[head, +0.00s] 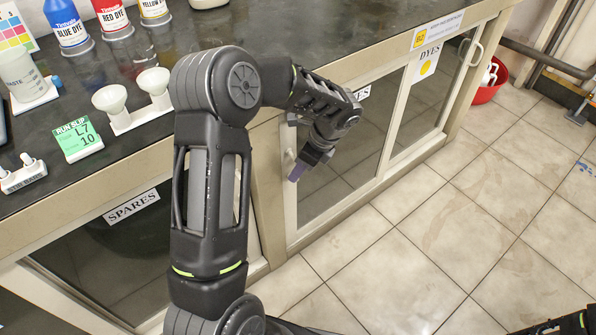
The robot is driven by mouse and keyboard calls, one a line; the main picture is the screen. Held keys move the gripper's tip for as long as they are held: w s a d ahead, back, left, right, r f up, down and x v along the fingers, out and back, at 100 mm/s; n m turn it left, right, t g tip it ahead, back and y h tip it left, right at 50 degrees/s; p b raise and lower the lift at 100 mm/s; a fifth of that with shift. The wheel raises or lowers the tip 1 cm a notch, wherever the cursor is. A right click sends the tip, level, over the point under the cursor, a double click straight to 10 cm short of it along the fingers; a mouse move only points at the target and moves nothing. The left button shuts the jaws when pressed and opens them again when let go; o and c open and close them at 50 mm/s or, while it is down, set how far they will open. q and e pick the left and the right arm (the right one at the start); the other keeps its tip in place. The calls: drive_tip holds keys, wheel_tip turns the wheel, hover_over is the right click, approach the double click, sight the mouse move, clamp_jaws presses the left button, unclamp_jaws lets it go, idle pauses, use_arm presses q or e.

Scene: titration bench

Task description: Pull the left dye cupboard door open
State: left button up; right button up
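The left dye cupboard door (334,196) is a cream-framed glass door, low under the bench, and looks closed. A label on its top edge is mostly hidden by my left arm. My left gripper (299,170) points down in front of this door's left side, by its pale handle (289,156). The fingertips largely overlap each other in this view, so I cannot tell whether they are apart or touch the handle. The yellow-dot DYES sign (428,60) is on the right dye door, which has its own handle (476,54). My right gripper is not visible.
The black bench top (300,22) holds dye bottles (67,24), white funnels (111,100) and a green run slip (79,138). The SPARES cupboard (110,240) is to the left. A red bucket (489,88) stands beyond the bench. The tiled floor (450,240) in front is clear.

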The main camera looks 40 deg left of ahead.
use_arm(q)
drive_tip(key=shift+a+f, duration=0.15)
drive_tip(key=shift+f, duration=0.25)
drive_tip(key=shift+c, duration=0.3)
clamp_jaws()
drive_tip(key=shift+s, duration=0.1)
idle(0.8)
